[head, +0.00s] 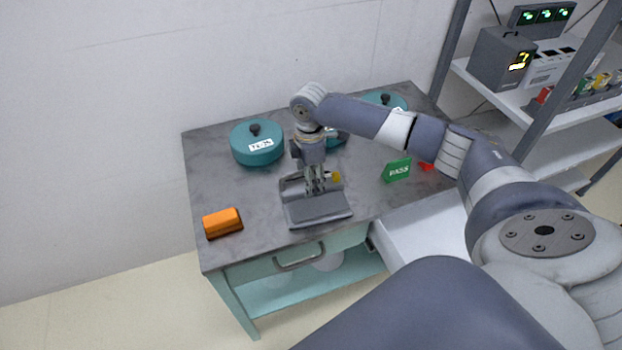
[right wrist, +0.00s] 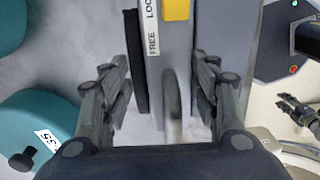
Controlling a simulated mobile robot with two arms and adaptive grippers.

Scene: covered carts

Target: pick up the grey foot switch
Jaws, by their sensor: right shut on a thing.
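The grey foot switch (head: 318,209) is at the front middle of the cart top, with a flat pedal plate and a yellow part at its back. My right gripper (head: 316,188) points down on it from above. In the right wrist view its fingers stand on both sides of the grey switch body (right wrist: 181,60), shut on it. A yellow block and a FREE/LOCK label show there. I cannot tell whether the switch touches the cart top. A dark gripper, seemingly my left (right wrist: 297,110), shows at the right edge of the right wrist view; its jaw state is unclear.
On the cart (head: 205,165) stand a teal lidded pot (head: 257,150), further teal pots partly behind my arm, an orange block (head: 222,222), a green PASS sign (head: 396,170) and a small red item (head: 427,167). A shelf (head: 500,85) with devices stands at the right.

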